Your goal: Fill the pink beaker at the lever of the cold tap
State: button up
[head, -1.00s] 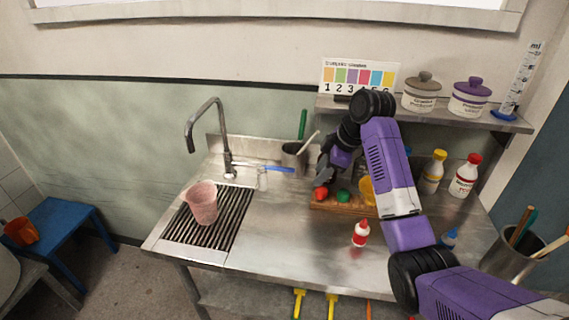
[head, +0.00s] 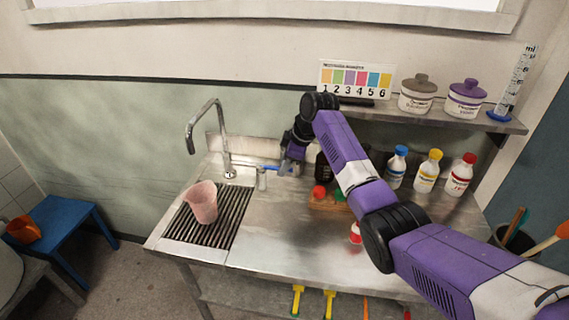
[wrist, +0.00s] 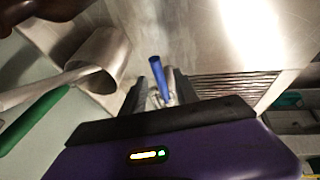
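The pink beaker (head: 201,204) stands on the dark drain grate under the tap's side of the counter. The grey tap (head: 224,145) has its spout arching above the beaker; I cannot tell if they line up exactly. The blue lever (head: 277,169) reaches right from a small metal post. My gripper (head: 288,167) is at the lever's right end, its fingers mostly hidden in the head view. In the wrist view the blue lever (wrist: 158,76) shows between the two dark fingers of my gripper (wrist: 160,97), which look apart. No water shows.
A metal cup (wrist: 103,57) with a green-handled tool stands close beside my gripper. A wooden rack (head: 326,203) and a red-and-white bottle (head: 356,234) lie below my arm. Bottles stand at the back right. The front middle of the counter is clear.

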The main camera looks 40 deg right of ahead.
grip_shut()
dwell(1.4)
